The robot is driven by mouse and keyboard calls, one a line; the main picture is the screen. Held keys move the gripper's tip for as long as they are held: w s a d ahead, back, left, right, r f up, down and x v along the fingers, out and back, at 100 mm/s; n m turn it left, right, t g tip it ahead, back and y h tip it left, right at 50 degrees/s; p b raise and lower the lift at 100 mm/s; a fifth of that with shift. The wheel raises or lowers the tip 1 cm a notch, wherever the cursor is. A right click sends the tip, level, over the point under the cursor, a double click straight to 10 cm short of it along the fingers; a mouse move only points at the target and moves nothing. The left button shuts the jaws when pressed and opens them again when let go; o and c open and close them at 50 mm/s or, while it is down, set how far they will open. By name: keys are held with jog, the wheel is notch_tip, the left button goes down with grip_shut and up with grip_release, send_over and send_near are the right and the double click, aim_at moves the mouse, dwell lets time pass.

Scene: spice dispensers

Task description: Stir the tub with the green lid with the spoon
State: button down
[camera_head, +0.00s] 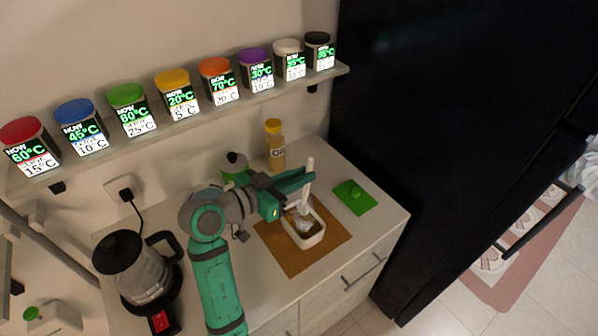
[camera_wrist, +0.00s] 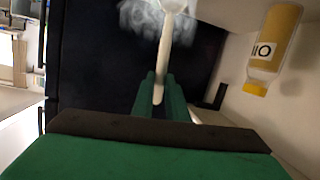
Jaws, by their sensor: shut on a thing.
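My gripper (camera_head: 302,181) is shut on the white spoon (camera_head: 309,168), which stands roughly upright above the open white tub (camera_head: 309,242). The spoon's lower end reaches to the tub's opening; I cannot tell how deep it is. The tub sits on a brown mat (camera_head: 282,262) and holds mixed pale and brownish contents. A square green lid (camera_head: 355,197) with a knob lies flat on the counter to the right of the tub. In the wrist view, the spoon (camera_wrist: 166,50) runs up from between my green fingertips (camera_wrist: 160,95). The tub is not clear there.
A yellow-capped jar (camera_head: 275,146) stands behind the tub, with a dark-capped bottle (camera_head: 234,167) left of it. A kettle (camera_head: 135,268) stands at the left. Several coloured-lid dispensers line the shelf (camera_head: 180,127) above. A tall black fridge (camera_head: 440,130) rises at the right.

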aim_at(304, 194)
jog(key=shift+s+a+f, duration=0.1)
jog(key=shift+s+f, duration=0.15)
jog(key=shift+f, duration=0.75)
jog(key=shift+s+a+f, duration=0.1)
jog(key=shift+s+f, duration=0.2)
jog(key=shift+f, duration=0.65)
jog(key=shift+s+a+f, duration=0.1)
jog(key=shift+s+f, duration=0.15)
jog(key=shift+f, duration=0.75)
jog(key=shift+d, duration=0.1)
jog(key=shift+s+d, duration=0.15)
jog(key=shift+s, duration=0.1)
jog(key=shift+w+d, duration=0.2)
jog(key=shift+d, duration=0.05)
jog(key=shift+w+a, duration=0.1)
jog(key=shift+a, duration=0.4)
